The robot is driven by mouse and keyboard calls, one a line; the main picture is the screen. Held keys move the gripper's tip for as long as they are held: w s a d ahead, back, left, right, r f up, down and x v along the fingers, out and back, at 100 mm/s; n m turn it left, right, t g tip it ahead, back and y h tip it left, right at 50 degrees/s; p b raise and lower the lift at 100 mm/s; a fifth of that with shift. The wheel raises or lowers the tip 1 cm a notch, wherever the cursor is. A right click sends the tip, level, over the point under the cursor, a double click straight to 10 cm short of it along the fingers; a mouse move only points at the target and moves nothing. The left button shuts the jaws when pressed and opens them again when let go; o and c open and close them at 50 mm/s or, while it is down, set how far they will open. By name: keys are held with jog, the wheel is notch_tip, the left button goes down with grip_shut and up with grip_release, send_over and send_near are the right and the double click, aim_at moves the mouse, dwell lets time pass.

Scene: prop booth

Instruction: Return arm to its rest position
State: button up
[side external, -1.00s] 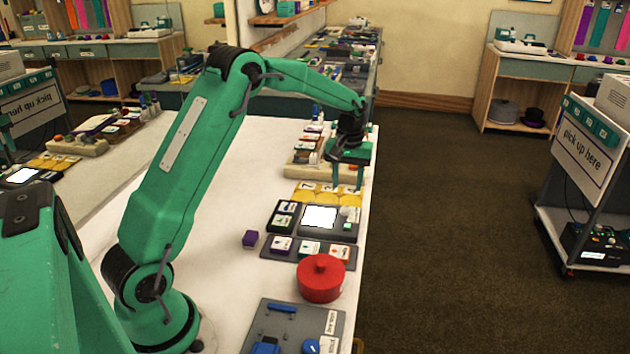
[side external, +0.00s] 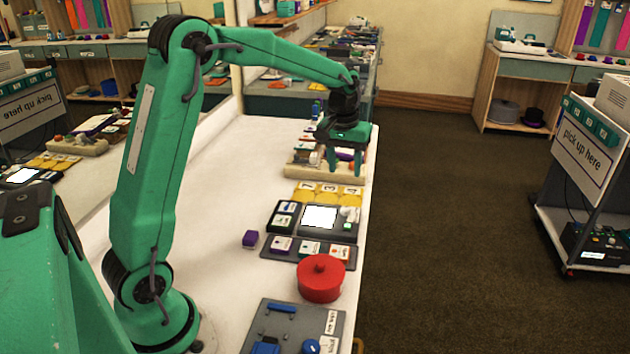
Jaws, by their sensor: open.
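My green arm reaches over the white table (side external: 215,190) from its near left corner. My gripper (side external: 345,172) hangs fingers down near the table's right edge, in front of a wooden rack (side external: 300,172) in this view. The two green fingers are apart, and I see nothing between them. The arm is raised and bent at the elbow. I cannot tell the exact height of the fingertips above the table.
Yellow numbered tiles (side external: 317,193), a dark tray with a white pad (side external: 320,217), a tile holder (side external: 308,250), a purple block (side external: 250,239), a red lidded pot (side external: 321,278) and a grey panel (side external: 295,325) line the right side. The table's middle is clear.

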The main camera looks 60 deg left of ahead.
jog(key=s+d+r+m+t, duration=0.1)
jog(key=s+d+r+m, duration=0.1)
jog(key=s, duration=0.6)
jog(key=s+d+r+m+t, duration=0.2)
jog(key=s+d, duration=0.2)
jog(key=s, duration=0.4)
jog(key=s+d+r+m+t, duration=0.1)
jog(key=s+d, duration=0.3)
jog(key=s, duration=0.5)
jog(key=shift+r+m, duration=0.7)
jog(key=shift+m, duration=0.2)
